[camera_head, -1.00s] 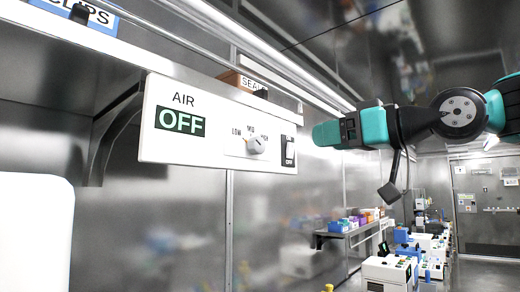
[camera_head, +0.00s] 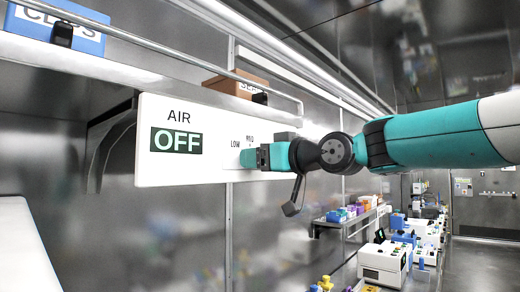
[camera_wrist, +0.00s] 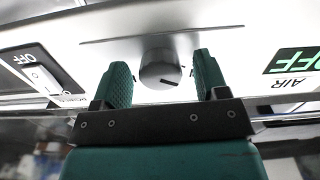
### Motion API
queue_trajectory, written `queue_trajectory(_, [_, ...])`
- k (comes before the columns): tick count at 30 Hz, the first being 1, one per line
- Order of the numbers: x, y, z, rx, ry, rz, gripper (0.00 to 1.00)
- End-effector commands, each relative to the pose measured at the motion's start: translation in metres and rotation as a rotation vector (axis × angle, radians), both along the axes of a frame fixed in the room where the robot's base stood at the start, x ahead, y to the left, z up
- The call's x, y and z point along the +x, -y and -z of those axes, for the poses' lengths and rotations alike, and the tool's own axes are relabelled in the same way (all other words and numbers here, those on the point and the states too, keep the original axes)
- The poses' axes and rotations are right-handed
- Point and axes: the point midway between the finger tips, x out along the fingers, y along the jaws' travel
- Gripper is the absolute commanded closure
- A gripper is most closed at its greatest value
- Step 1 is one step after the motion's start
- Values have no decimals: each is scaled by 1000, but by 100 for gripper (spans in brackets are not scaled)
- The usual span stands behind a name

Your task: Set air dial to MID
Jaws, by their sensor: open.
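The white air panel (camera_head: 150,168) hangs under the shelf. Its AIR display (camera_head: 177,141) reads OFF in the head view. The dial (camera_wrist: 160,70) is a round grey knob with a dark pointer mark. In the wrist view it sits between and just beyond the two green fingers of my gripper (camera_wrist: 161,80), with gaps on both sides. My gripper is open and empty at the panel's face. In the head view it hides the dial; the LOW and MID labels show beside it. The rocker switch (camera_wrist: 42,80), marked OFF, is at the left in the wrist view.
A shelf (camera_head: 60,62) with a rail runs above the panel, holding a blue box (camera_head: 85,22) and a brown box (camera_head: 236,88). A bench (camera_head: 350,223) with coloured boxes and lab machines stands farther back. The floor at the right is clear.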

Motion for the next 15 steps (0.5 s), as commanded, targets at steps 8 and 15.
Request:
queue_trajectory(8, [3, -3, 1, -1, -1, 0, 33])
queue_trajectory(15, [2, -2, 1, -1, -1, 0, 76])
